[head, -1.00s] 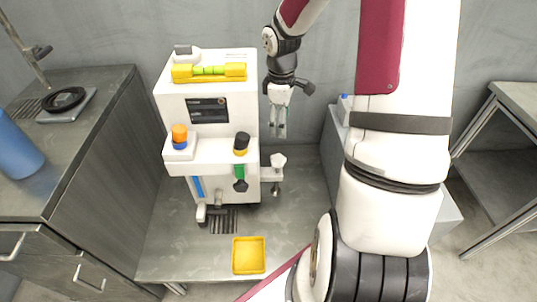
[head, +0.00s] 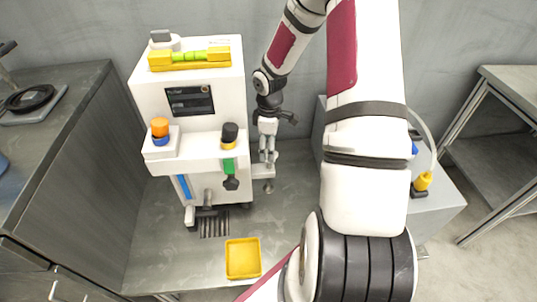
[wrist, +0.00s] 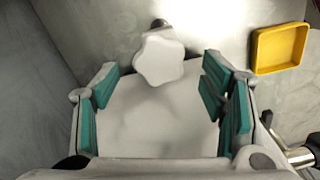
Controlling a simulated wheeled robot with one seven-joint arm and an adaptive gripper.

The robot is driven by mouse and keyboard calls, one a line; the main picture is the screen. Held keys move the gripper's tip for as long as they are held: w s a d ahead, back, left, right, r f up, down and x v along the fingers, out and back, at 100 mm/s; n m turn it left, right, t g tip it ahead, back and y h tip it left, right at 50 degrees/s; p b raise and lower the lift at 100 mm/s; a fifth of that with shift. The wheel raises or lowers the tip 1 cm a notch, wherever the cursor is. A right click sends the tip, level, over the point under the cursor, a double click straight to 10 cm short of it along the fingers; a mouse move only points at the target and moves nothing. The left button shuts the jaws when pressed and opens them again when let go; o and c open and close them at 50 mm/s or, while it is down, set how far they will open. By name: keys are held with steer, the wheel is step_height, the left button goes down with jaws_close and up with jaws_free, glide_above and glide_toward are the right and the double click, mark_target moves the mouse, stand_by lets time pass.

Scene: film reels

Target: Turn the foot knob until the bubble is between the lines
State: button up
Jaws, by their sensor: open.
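The white lobed foot knob (wrist: 159,58) shows in the wrist view, just ahead of and between my open fingers. In the head view the knob (head: 278,158) is at the lower right side of the white machine (head: 208,110), partly behind my gripper. My gripper (head: 268,160) points down beside the machine; its teal finger pads stand wide apart in the wrist view (wrist: 159,88), with nothing held. The yellow level (head: 189,58) with a green vial lies on top of the machine. Its bubble and lines are too small to read.
A yellow tray (head: 242,258) sits on the bench (head: 165,250) in front of the machine. An orange-topped knob (head: 160,128) and a black-topped knob (head: 229,135) stand on the machine's front ledge. A grey box (head: 440,195) is at the right.

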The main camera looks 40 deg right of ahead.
steer(key=shift+f+b, duration=0.35)
steer(key=shift+f, duration=1)
steer(key=shift+c, duration=0.3)
steer(key=c, duration=1.1)
steer(key=m+p, duration=0.1)
steer(key=m, duration=0.5)
steer(key=shift+m+p, duration=0.3)
steer(key=m, duration=0.5)
steer(key=shift+s, duration=0.1)
steer(key=shift+d, duration=0.1)
